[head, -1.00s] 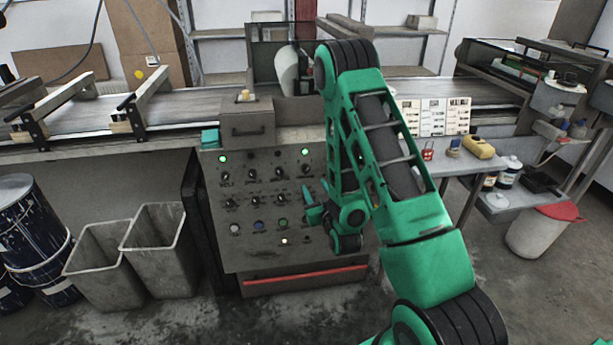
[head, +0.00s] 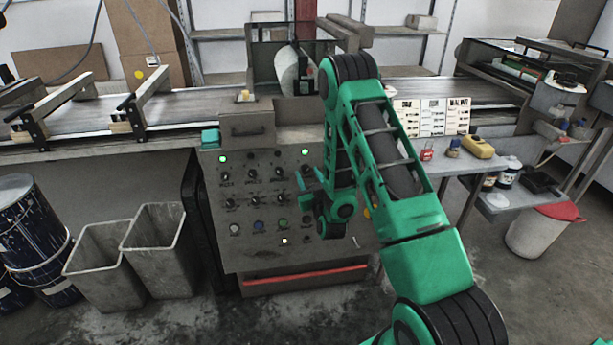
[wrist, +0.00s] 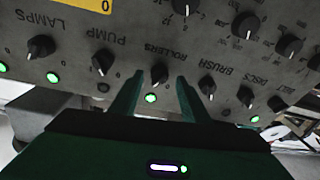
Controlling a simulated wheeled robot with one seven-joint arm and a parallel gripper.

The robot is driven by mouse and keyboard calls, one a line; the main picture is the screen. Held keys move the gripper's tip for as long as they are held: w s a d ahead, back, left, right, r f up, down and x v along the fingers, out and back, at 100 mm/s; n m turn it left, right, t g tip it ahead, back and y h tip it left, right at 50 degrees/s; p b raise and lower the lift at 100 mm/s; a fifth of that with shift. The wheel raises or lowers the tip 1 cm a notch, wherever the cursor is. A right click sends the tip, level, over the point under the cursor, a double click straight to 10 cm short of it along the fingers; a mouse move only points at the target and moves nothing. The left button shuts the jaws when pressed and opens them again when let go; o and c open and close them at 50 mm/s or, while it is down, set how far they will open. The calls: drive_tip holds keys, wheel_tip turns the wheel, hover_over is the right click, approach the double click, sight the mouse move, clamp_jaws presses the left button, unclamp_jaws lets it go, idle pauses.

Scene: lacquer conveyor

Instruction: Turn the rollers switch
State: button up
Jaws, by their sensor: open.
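The rollers switch (wrist: 159,73) is a black knob with a pale pointer mark on the grey control panel (head: 255,263). In the wrist view the panel appears upside down, and the ROLLERS label is beside the knob. A green lamp (wrist: 151,98) by this knob is lit. My gripper (wrist: 160,78) is open, with one green finger on each side of the knob in that view. I cannot tell whether the fingers touch it. In the head view my gripper (head: 306,180) is at the right of the upper knob row, and my arm hides part of the panel.
The brush knob (wrist: 207,86) and pump knob (wrist: 104,58) flank the rollers knob closely. More knobs and coloured buttons lie in lower rows. A conveyor (head: 190,109) runs behind the panel. Grey bins (head: 152,255) stand at left, and a side table (head: 460,163) at right.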

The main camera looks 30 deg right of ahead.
drive_tip(key=shift+w+d, duration=0.15)
drive_tip(key=shift+w, duration=0.4)
drive_tip(key=c, duration=1.1)
drive_tip(key=shift+o, duration=0.2)
